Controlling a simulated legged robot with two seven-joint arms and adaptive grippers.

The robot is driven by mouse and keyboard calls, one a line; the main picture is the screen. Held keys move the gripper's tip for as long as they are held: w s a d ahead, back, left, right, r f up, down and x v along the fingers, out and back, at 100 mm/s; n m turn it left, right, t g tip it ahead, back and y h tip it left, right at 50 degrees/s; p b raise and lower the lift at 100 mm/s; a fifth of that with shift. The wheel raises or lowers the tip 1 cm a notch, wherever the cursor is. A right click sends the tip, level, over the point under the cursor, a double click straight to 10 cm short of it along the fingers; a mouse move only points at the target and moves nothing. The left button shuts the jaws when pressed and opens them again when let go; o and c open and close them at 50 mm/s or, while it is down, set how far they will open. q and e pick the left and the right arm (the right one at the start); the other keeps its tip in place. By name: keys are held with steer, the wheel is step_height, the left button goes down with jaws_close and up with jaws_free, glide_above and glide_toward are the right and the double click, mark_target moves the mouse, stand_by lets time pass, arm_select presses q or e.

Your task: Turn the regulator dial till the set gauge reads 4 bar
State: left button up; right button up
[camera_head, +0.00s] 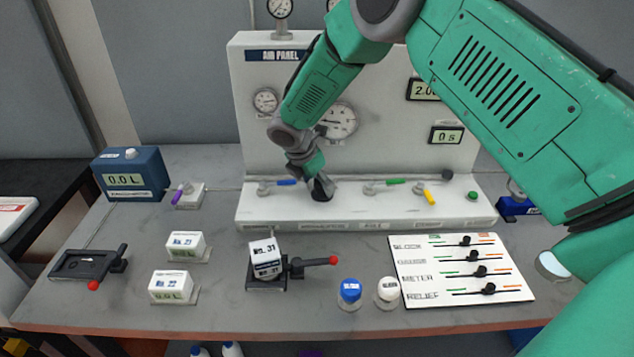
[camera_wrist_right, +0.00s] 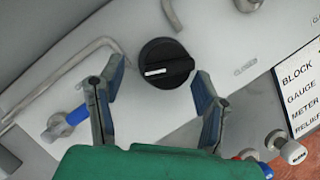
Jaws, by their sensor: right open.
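The regulator dial (camera_wrist_right: 166,64) is a round black knob with a white pointer line facing left in the wrist view. In the head view the dial (camera_head: 322,189) sits on the white panel's ledge, partly covered by my gripper. My right gripper (camera_wrist_right: 158,72) is open, with one finger either side of the dial's near edge; I cannot tell whether they touch it. It also shows in the head view (camera_head: 312,176), pointing down. A large round gauge (camera_head: 343,121) on the panel is partly behind my arm, and its reading is too small to tell. My left gripper is out of view.
Blue, green and yellow valve handles lie along the ledge; the blue one (camera_wrist_right: 72,118) is left of my fingers. A small gauge (camera_head: 265,100) is on the panel's left. A black clamp with a red-tipped lever (camera_head: 333,260) and a label board (camera_head: 415,286) stand in front.

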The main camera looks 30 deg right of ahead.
steer(key=shift+s+d, duration=0.1)
steer(key=shift+d, duration=0.2)
steer(key=c, duration=0.8)
steer(key=shift+d, duration=0.25)
steer(key=c, duration=0.3)
steer(key=shift+s+d, duration=0.1)
steer(key=shift+d, duration=0.1)
steer(key=shift+a, duration=0.15)
steer(key=shift+m, duration=0.4)
stand_by(0.5)
steer(key=o, duration=1)
steer(key=shift+w, duration=0.2)
steer(key=shift+c, duration=0.2)
steer(key=shift+o, duration=0.7)
steer(key=shift+f, duration=0.15)
